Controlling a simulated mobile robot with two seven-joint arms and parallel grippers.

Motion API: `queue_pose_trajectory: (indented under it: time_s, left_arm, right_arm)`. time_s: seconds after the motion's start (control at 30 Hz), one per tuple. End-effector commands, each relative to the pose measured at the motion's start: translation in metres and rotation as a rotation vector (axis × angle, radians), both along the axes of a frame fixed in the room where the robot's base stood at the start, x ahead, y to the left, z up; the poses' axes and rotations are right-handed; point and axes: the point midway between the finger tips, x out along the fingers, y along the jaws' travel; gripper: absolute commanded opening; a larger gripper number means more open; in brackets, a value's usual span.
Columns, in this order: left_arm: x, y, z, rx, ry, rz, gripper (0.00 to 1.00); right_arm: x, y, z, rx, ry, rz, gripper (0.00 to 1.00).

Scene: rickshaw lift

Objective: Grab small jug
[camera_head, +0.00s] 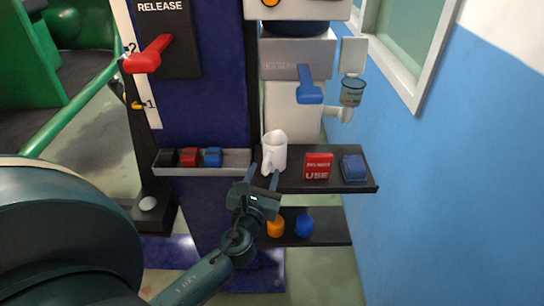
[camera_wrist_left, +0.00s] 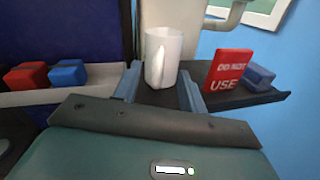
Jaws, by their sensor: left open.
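The small jug (camera_head: 275,151) is white and stands upright on the dark upper shelf, at its left end. In the left wrist view the jug (camera_wrist_left: 162,56) is in the middle, with its handle facing me. My left gripper (camera_head: 263,180) is open just in front of the jug and a little below it. In the wrist view its two fingers (camera_wrist_left: 158,90) show on either side of the jug's lower part, apart from each other. I cannot tell how far the fingertips reach along the jug. My right gripper is not in view.
A red box marked USE (camera_head: 318,167) and a blue block (camera_head: 354,168) stand right of the jug. A grey tray (camera_head: 235,168) with red, blue and dark blocks is left. A lower shelf (camera_head: 335,227) holds orange and blue items. A blue lever (camera_head: 309,92) hangs above.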

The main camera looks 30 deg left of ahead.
Motion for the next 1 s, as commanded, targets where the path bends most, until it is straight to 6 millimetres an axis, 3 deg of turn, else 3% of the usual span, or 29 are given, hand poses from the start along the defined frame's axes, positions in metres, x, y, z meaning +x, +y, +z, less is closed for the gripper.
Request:
queue_pose_trajectory:
  time_s: [0.2,0.5,1.0]
  left_arm:
    - [0.029,0.012,0.004,0.000,-0.002,0.000,0.42]
    - [0.033,0.013,0.003,-0.001,0.000,0.000,0.42]
    - [0.033,0.013,0.003,-0.001,0.000,-0.001,0.01]
  right_arm:
    - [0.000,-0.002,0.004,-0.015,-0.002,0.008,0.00]
    - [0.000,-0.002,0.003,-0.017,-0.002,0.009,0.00]
    - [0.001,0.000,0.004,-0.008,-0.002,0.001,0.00]
